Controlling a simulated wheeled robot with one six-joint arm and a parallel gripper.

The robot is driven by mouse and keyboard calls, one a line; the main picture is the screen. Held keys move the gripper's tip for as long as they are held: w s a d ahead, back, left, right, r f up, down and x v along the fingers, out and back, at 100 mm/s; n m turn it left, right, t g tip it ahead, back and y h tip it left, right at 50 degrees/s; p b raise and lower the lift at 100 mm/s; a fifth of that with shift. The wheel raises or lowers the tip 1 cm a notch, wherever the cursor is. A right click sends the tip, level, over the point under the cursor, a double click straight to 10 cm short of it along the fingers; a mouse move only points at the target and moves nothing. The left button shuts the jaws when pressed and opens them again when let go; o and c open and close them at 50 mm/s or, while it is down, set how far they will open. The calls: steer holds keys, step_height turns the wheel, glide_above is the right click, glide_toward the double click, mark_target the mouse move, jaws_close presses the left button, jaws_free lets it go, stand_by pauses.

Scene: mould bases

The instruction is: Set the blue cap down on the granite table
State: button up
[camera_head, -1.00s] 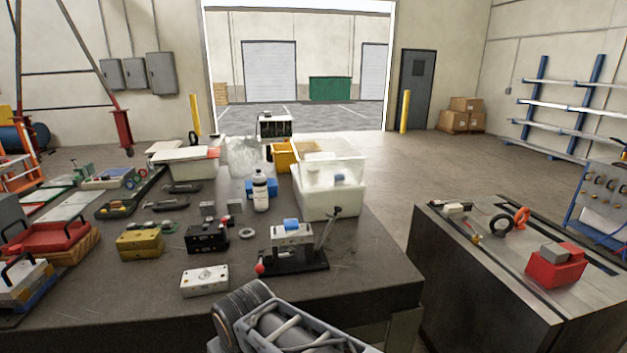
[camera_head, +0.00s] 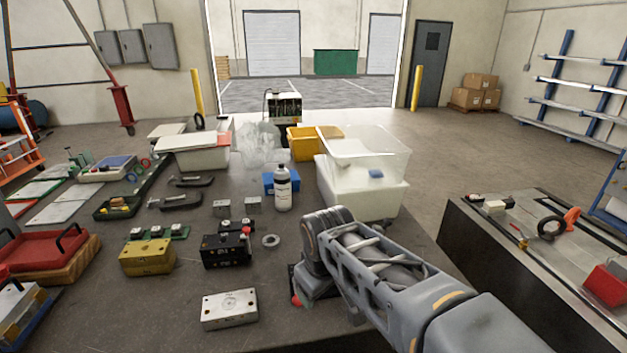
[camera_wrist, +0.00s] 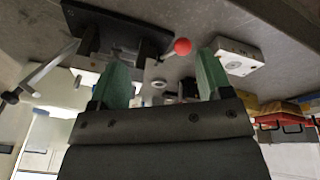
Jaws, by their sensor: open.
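My gripper (camera_wrist: 160,58) is open, its two green fingers apart in the wrist view, with no blue cap visible between them. A clamp fixture with a black base (camera_wrist: 125,22), a lever and a red knob (camera_wrist: 183,46) shows just beyond the fingers. In the head view my arm covers most of that fixture; its red knob (camera_head: 296,301) shows. The blue piece seen on the fixture earlier, possibly the cap, is hidden now. The dark table (camera_head: 110,310), probably the granite one, bears the fixture and many parts.
A white block (camera_head: 229,309), a black block (camera_head: 226,250) and a metal ring (camera_head: 271,241) are left of my arm. A bottle (camera_head: 283,190) and stacked bins (camera_head: 365,195) stand behind. Bare table lies at the front left. A slotted metal bench (camera_head: 500,245) is at right.

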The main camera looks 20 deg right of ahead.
steer(key=shift+o, duration=0.4)
steer(key=w+d+r+n+g+h+p, duration=0.1)
steer(key=w+d+r+n+p, duration=0.1)
steer(key=w+r+n, duration=0.5)
steer(key=shift+w+d+r+g+h+p, duration=0.2)
steer(key=shift+w+r+g+h+p, duration=0.25)
steer(key=shift+w+r, duration=0.55)
steer(key=w+d+r+n+g+p, duration=0.2)
steer(key=w+d+r+n, duration=0.1)
steer(key=w+n, duration=0.25)
steer(key=shift+m+t+h, duration=0.25)
steer(key=shift+h, duration=0.1)
steer(key=x, duration=0.9)
steer(key=w+x, duration=0.1)
steer(key=x, duration=0.3)
steer(key=shift+a+f+p, duration=0.1)
steer(key=shift+f+p, duration=0.25)
steer(key=c, duration=1)
steer(key=shift+r, duration=0.1)
steer(key=shift+r, duration=0.1)
steer(key=shift+r+p, duration=0.9)
steer(key=shift+p, duration=0.05)
